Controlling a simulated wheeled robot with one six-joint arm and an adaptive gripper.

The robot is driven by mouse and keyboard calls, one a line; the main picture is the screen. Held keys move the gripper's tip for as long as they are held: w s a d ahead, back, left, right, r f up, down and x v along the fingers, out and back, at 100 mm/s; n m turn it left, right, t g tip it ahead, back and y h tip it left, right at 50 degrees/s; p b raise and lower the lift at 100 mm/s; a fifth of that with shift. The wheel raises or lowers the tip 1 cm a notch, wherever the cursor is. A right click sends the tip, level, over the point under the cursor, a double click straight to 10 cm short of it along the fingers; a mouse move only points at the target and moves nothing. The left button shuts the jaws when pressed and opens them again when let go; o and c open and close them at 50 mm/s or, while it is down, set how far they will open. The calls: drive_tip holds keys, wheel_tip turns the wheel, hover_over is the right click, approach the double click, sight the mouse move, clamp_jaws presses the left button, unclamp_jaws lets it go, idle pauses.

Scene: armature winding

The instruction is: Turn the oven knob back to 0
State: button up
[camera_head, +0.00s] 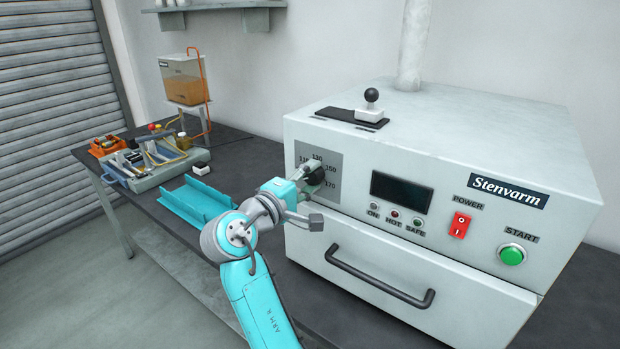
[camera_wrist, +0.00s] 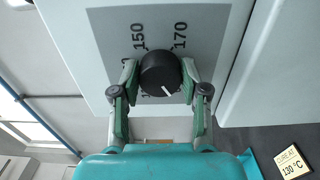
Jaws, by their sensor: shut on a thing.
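The oven (camera_head: 450,150) is a pale box marked Stenvarm, with a grey dial plate at the left of its front. The black round knob (camera_wrist: 160,73) sits on that plate in the wrist view, and its dark side also shows in the head view (camera_head: 314,174). My gripper (camera_wrist: 160,80) is shut on the knob, one green-padded finger on each side. The knob's white mark points down and slightly right in the wrist view. The 150 and 170 labels are readable there; other labels are partly hidden by fingers and knob. The 0 label cannot be made out.
The oven front has a dark display (camera_head: 402,192), a red power switch (camera_head: 460,224), a green start button (camera_head: 512,254) and a drawer handle (camera_head: 380,280). A teal tray (camera_head: 195,203) lies on the dark table left of my arm. A card (camera_wrist: 292,162) reads "CURE AT 130 °C".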

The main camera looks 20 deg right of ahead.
idle(0.3)
drive_tip(key=o, duration=1.1)
drive_tip(key=shift+o, duration=0.2)
drive_tip(key=v, duration=1.2)
drive_tip(key=shift+f, duration=0.1)
